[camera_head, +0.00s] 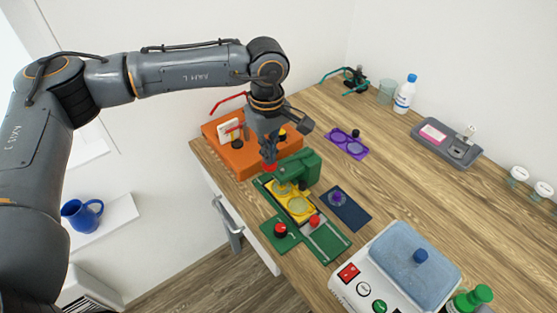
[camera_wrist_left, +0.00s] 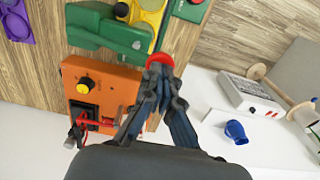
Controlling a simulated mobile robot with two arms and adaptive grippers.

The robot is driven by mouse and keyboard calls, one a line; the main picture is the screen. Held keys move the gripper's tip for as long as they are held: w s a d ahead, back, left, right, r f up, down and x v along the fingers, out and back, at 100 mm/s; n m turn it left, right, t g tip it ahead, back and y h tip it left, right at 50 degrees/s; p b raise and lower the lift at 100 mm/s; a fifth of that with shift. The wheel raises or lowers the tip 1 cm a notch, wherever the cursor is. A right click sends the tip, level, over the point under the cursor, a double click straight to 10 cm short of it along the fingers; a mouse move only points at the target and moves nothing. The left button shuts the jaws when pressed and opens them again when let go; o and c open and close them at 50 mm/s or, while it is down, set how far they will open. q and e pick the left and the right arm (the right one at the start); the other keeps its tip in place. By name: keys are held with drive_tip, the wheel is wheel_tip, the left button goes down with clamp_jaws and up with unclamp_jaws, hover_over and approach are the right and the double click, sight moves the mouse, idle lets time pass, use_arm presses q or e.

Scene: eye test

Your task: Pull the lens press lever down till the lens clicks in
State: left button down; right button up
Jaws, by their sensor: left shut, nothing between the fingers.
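The green lens press (camera_head: 300,167) stands at the left edge of the wooden table, with a yellow plate (camera_head: 303,214) with round places in front of it. Its lever ends in a red knob (camera_head: 269,167); the knob also shows in the left wrist view (camera_wrist_left: 160,59). My left gripper (camera_head: 268,150) is shut and empty, pointing down with its fingertips right at the red knob. The left wrist view shows the fingertips (camera_wrist_left: 159,78) together beside the knob; whether they touch it I cannot tell. My right gripper is in no view.
An orange box (camera_head: 236,160) with a meter stands close behind the press. A green base with a black-and-red knob (camera_head: 280,230) lies in front. A blue mat (camera_head: 346,208) and a white device with a blue top (camera_head: 410,262) are to the right.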

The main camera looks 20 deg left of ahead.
use_arm(q)
drive_tip(key=shift+f+b, duration=1.9)
drive_tip(key=shift+f, duration=0.3)
idle(0.6)
drive_tip(key=shift+r+p, duration=2.05)
drive_tip(key=shift+r, duration=2.3)
